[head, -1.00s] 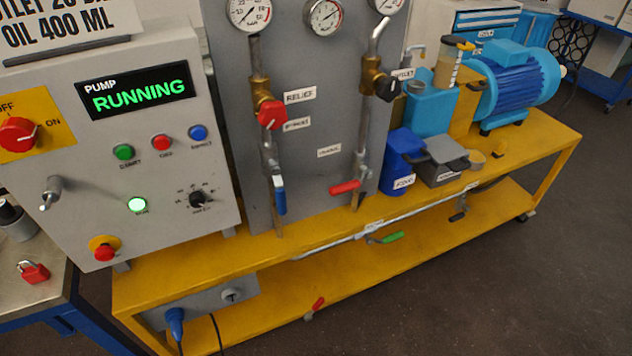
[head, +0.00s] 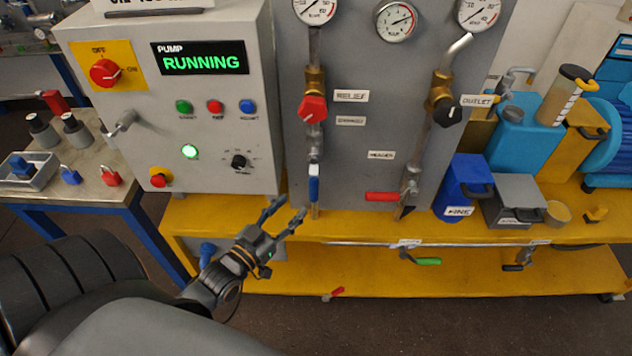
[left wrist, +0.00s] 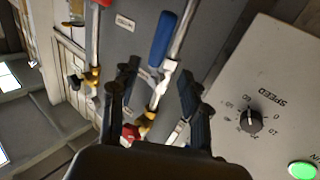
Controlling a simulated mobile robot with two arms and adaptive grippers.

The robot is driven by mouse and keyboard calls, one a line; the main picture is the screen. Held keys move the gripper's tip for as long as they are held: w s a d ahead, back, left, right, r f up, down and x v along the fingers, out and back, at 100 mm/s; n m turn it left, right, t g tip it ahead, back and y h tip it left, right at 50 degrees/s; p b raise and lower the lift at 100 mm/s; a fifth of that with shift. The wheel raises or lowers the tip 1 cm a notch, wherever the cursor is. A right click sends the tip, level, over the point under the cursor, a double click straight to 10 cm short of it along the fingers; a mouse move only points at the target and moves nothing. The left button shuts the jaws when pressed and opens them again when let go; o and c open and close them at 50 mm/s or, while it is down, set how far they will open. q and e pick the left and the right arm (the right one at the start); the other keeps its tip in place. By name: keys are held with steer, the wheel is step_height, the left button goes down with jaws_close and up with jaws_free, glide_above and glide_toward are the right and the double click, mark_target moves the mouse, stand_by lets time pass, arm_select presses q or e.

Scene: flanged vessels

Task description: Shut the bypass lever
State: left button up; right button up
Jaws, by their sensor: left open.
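The lever with a blue handle (head: 314,188) hangs on the left pipe of the grey panel, in line with the pipe, below a small label (head: 350,121) that seems to read BYPASS. It also shows in the left wrist view as a blue handle (left wrist: 162,38) beyond the fingers. My left gripper (head: 291,209) is open and empty, in front of the bench and just to the lower left of the blue handle. In the left wrist view the fingers (left wrist: 158,72) are spread, with part of the pipe and its fittings seen between them. My right gripper is not in view.
A red relief knob (head: 313,108) sits above the blue handle. A red lever (head: 382,196) points left from the right pipe. The grey control box (head: 215,130) is close on the left. A blue can (head: 463,188) stands on the yellow bench (head: 370,230) at right.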

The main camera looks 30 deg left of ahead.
mark_target(310, 188)
arm_select(q)
steer(key=w, duration=0.6)
steer(key=w+p, duration=0.1)
steer(key=w, duration=0.2)
steer(key=shift+d, duration=0.3)
steer(key=shift+w, duration=0.45)
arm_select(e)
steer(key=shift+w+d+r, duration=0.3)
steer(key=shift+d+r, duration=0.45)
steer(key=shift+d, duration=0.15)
arm_select(q)
jaws_close()
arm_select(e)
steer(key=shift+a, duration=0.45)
